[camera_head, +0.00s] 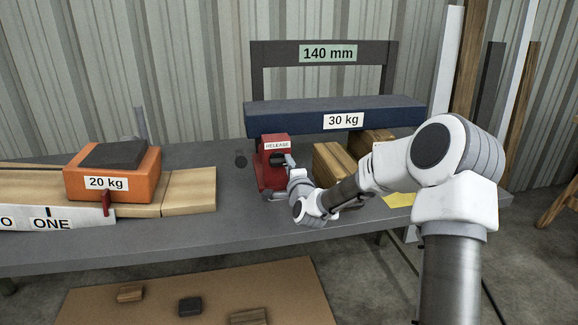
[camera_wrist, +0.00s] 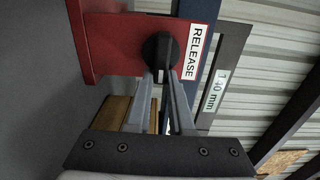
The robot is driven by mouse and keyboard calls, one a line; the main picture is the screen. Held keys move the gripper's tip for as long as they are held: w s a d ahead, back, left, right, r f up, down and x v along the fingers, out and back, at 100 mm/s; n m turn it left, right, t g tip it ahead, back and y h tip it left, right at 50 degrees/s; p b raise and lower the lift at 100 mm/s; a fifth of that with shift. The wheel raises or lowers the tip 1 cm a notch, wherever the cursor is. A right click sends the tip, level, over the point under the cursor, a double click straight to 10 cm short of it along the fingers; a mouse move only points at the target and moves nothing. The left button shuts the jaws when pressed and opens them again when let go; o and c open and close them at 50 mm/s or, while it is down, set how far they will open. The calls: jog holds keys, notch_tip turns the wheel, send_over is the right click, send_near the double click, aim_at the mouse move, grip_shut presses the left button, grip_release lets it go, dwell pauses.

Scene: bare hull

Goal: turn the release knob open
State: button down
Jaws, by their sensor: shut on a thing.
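The red jack (camera_head: 269,172) stands on the grey bench under the left end of the blue 30 kg slab (camera_head: 290,118). Its red face (camera_wrist: 112,42) fills the upper left of the wrist view, with a white RELEASE label beside the knob. The release knob (camera_wrist: 157,46) is black and round with a raised bar. My gripper (camera_wrist: 167,76) is shut on the knob, one grey finger on each side of the bar. In the head view my gripper (camera_head: 288,163) reaches the jack's right side; the knob is too small to make out there.
Wooden blocks (camera_head: 333,166) stand under the slab, right of the jack, close to my arm. A dark frame marked 140 mm (camera_head: 257,75) stands behind. An orange 20 kg block (camera_head: 145,180) sits on planks at left.

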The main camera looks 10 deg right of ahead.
jog(key=c, duration=0.8)
grip_release()
jog(key=shift+s, duration=0.1)
jog(key=s+p, duration=0.3)
jog(key=s, duration=1.4)
jog(key=shift+s, duration=0.1)
